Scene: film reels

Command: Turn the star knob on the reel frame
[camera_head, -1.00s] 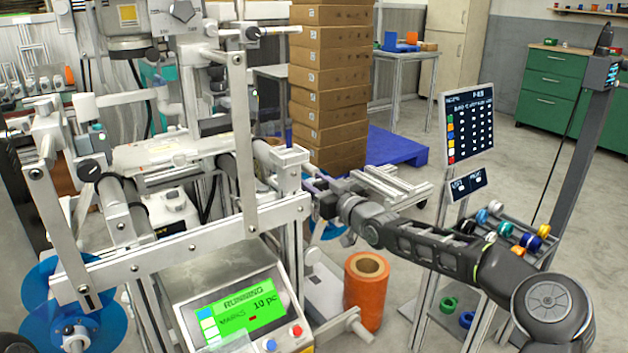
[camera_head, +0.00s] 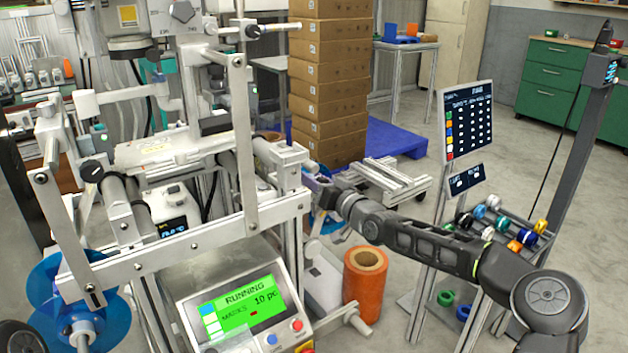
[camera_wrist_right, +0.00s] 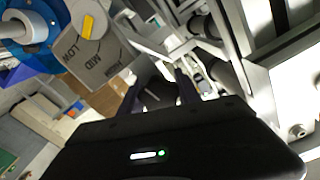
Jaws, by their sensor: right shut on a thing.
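The reel frame (camera_head: 190,245) is a grey metal machine with long bars, filling the left half of the head view. My right gripper (camera_head: 318,184) reaches in from the right to the frame's right end. In the right wrist view, its two fingers (camera_wrist_right: 160,92) are on either side of a dark knob (camera_wrist_right: 157,98), shut on it. The knob is in shadow, so its star shape and angle are hard to tell. In the head view the gripper and arm hide it. My left gripper is not in view.
A dial plate (camera_wrist_right: 95,48) marked LOW and MID, with a yellow pointer, is close to the right gripper. An orange roll (camera_head: 366,285) stands below my right arm. A lit RUNNING screen (camera_head: 240,308) is on the frame's front. A rack with coloured reels (camera_head: 495,230) stands at right.

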